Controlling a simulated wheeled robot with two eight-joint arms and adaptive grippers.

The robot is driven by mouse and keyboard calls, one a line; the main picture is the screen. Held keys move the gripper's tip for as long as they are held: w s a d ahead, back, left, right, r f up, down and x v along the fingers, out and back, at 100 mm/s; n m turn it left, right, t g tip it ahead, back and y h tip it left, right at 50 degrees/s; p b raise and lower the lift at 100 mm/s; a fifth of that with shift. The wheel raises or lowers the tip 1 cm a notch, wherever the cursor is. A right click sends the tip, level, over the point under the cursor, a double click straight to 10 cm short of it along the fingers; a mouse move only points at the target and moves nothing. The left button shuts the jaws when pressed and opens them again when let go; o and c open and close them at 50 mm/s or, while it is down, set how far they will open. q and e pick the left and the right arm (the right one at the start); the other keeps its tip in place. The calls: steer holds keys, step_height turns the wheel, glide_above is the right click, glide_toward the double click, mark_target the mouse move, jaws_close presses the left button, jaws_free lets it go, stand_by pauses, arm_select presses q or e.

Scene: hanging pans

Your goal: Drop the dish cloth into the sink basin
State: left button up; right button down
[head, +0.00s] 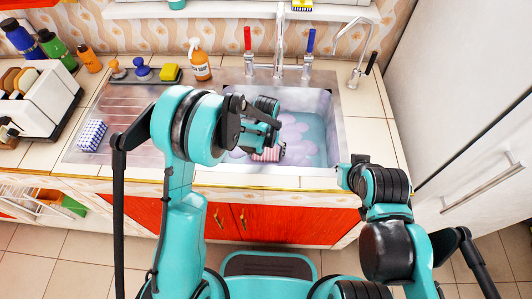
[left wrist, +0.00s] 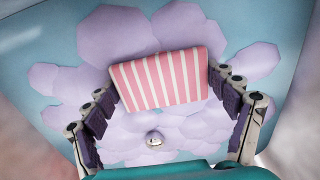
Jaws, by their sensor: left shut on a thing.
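The dish cloth (head: 268,155), pink with white stripes, is held in my left gripper (head: 266,142) over the sink basin (head: 327,152). In the left wrist view, the dish cloth (left wrist: 160,72) spans between the two fingertips of the left gripper (left wrist: 163,82), which is shut on it. Behind it are the basin floor (left wrist: 40,30), pale blue with lilac patches, and a round drain (left wrist: 154,138). My left arm hides the left part of the basin in the head view. My right gripper (head: 352,166) is by the basin's front right corner; its finger opening is not clear.
A tall faucet (head: 281,45) with red and blue handles stands behind the basin. A spray bottle (head: 200,62), a yellow sponge (head: 170,73) and brushes stand at the back left. A blue checked block (head: 92,135) lies on the drainboard. A white fridge (head: 455,90) closes off the right.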

arm_select(q)
steer(key=shift+f, duration=0.3)
steer(key=o, duration=0.9)
steer(key=shift+r, duration=0.1)
steer(key=shift+r, duration=0.2)
step_height(320, 180, up, 13)
steer(key=p, duration=0.5)
